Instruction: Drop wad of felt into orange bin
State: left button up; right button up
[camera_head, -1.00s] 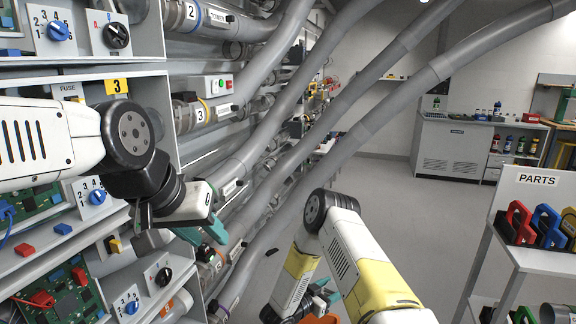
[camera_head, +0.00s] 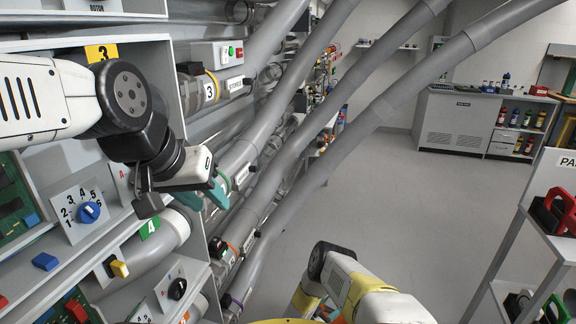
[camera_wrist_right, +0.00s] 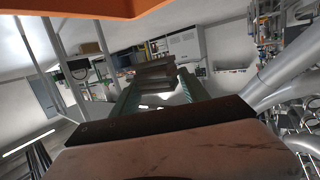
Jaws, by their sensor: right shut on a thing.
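In the right wrist view, my right gripper (camera_wrist_right: 158,92) has its two green fingers closed on a small brownish block-like wad (camera_wrist_right: 155,72), which I take as the wad of felt. An orange edge (camera_wrist_right: 90,8), apparently the orange bin's, crosses the top of that view close to the gripper. In the head view only a scrap of orange (camera_head: 338,319) shows at the bottom edge, beside my right arm; the right gripper is mostly cut off there. My left gripper (camera_head: 205,195) has teal fingers apart and empty, in front of the panel shelves and pipes.
Panels with knobs (camera_head: 88,212) and buttons stand close on the left. Large grey pipes (camera_head: 265,140) run diagonally behind the left gripper. A white parts cart (camera_head: 520,240) stands at the right. The grey floor (camera_head: 390,210) between is clear, with a cabinet (camera_head: 470,125) at the back.

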jog(key=shift+f, duration=1.35)
jog(key=o, duration=1.4)
